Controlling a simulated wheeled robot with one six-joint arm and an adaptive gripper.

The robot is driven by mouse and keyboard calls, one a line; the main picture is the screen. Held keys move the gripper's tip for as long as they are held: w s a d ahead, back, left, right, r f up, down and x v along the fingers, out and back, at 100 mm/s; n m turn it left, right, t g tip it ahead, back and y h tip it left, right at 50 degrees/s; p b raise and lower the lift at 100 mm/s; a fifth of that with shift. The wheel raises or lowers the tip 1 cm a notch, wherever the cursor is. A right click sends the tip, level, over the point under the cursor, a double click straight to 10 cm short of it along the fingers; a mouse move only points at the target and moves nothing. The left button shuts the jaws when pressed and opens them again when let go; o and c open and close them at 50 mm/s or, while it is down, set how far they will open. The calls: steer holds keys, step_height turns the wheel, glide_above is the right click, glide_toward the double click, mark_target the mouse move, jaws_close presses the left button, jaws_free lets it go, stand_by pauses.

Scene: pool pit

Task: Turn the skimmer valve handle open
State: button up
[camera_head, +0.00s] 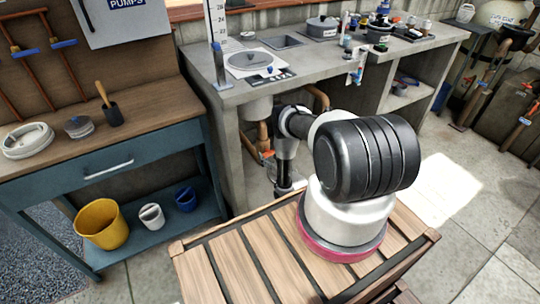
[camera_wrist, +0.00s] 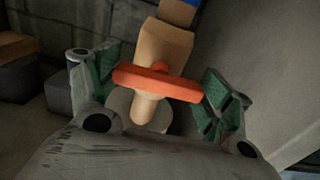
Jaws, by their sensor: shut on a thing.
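The orange valve handle (camera_wrist: 185,92) lies across a tan pipe (camera_wrist: 160,45) in the wrist view, tilted slightly down to the right. It sits crosswise to the pipe. My gripper (camera_wrist: 158,86) is shut on the handle, with a green pad at each of its ends. The pipe's lower end meets a pale round part (camera_wrist: 125,103), partly hidden by my gripper. In the head view, a small orange bit (camera_head: 268,154) shows by copper piping under the concrete counter; my arm hides most of that spot and I cannot make out my gripper there.
The concrete counter (camera_head: 240,93) overhangs the piping, with a support wall (camera_head: 229,150) to its left. A blue workbench (camera_head: 110,160) stands at left, with a yellow bucket (camera_head: 101,224) on its lower shelf. A slatted wooden table (camera_head: 235,270) is in front. Tiled floor at right is clear.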

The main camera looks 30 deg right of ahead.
steer(key=shift+n, duration=0.3)
steer(key=n, duration=0.3)
steer(key=shift+n, duration=0.3)
steer(key=n, duration=0.4)
steer(key=shift+n, duration=0.3)
steer(key=n, duration=0.8)
steer(key=shift+n, duration=0.6)
steer(key=o, duration=1)
